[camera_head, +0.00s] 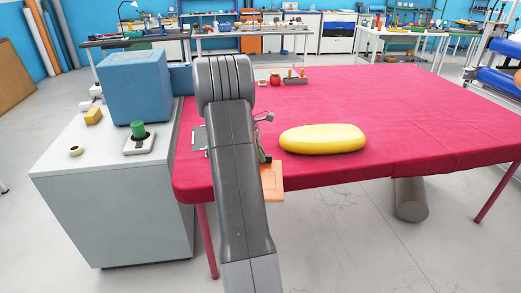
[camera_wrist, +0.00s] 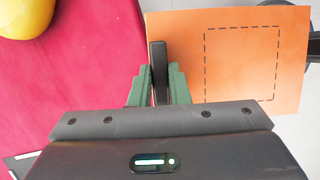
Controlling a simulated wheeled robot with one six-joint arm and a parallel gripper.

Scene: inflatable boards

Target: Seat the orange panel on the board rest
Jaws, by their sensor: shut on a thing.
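The orange panel (camera_wrist: 285,60) is a flat rectangle with a dashed black square outline on its face, at the upper right of the wrist view. In the head view part of the panel (camera_head: 272,183) shows beside my arm, at the red table's front edge. My gripper (camera_wrist: 160,75) has green fingers closed on a dark upright strip at the panel's left edge. In the head view my arm hides most of the gripper. I cannot pick out the board rest with certainty in either view.
A yellow rounded board (camera_head: 322,139) lies on the red table (camera_head: 420,110); its edge shows in the wrist view. Left of the table stands a grey cabinet (camera_head: 110,215) with a blue box (camera_head: 148,88) and a green knob (camera_head: 138,130). A grey cylinder (camera_head: 411,200) is beneath the table.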

